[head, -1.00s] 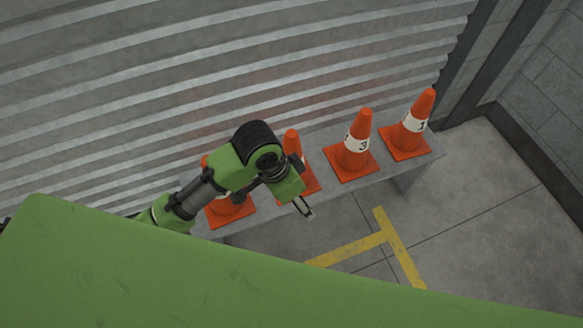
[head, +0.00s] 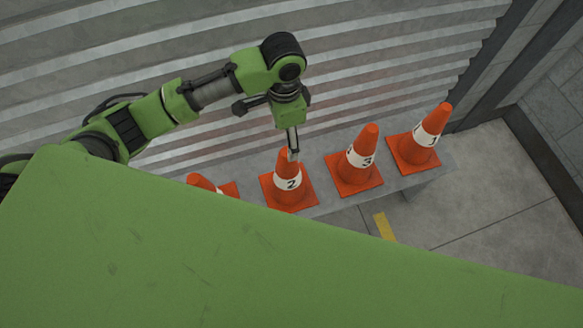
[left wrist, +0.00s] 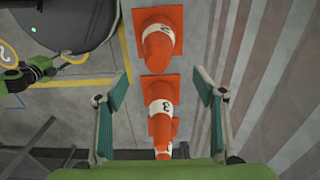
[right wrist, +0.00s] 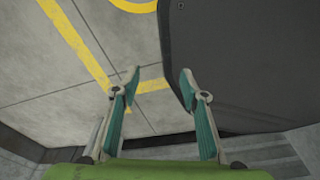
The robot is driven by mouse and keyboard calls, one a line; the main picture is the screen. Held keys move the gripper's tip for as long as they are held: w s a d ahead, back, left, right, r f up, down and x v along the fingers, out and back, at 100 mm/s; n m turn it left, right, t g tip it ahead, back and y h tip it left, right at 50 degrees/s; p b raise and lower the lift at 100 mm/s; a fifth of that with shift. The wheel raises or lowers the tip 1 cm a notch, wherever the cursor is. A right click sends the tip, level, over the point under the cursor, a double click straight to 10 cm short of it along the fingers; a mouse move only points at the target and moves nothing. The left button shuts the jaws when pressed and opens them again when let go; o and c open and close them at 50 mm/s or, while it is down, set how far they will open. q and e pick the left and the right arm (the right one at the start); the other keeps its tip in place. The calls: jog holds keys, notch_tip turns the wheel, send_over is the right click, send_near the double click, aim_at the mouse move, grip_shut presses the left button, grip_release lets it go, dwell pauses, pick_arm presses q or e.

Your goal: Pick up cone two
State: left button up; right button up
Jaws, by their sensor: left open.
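Cone two (head: 285,199), orange with a white band marked 2, stands upright on a grey bench (head: 332,203). My left gripper (head: 293,154) hangs over its top, open, with the fingertips at or just above the tip; I cannot tell if they touch. In the left wrist view, cone two (left wrist: 160,40) lies beyond the two spread fingers (left wrist: 160,88), and cone 3 (left wrist: 160,108) shows between and below them. My right gripper (right wrist: 160,82) is open and empty over the floor, and is not seen in the head view.
Cone 3 (head: 358,164) and cone 1 (head: 420,143) stand to the right on the bench. Another cone (head: 202,183) at the left is partly hidden by my green body. A corrugated wall (head: 400,60) rises behind the bench. A dark rounded surface (right wrist: 250,60) is beside my right gripper.

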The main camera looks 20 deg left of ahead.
aim_at(286, 152)
pick_arm(q)
jog(key=f, duration=0.7)
jog(key=shift+s+f+b, duration=0.1)
jog(key=shift+s+b, duration=0.2)
notch_tip(286, 152, down, 2)
notch_tip(286, 152, down, 3)
jog(key=shift+d+r, duration=0.1)
jog(key=shift+r, duration=0.05)
jog(key=shift+w+f, duration=0.1)
jog(key=shift+f, duration=0.5)
jog(key=c, duration=1.6)
grip_shut()
pick_arm(e)
jog(key=shift+g, duration=0.3)
jog(key=s, duration=0.2)
jog(key=s+f, duration=0.1)
jog(key=s, duration=0.1)
jog(key=shift+d, duration=0.15)
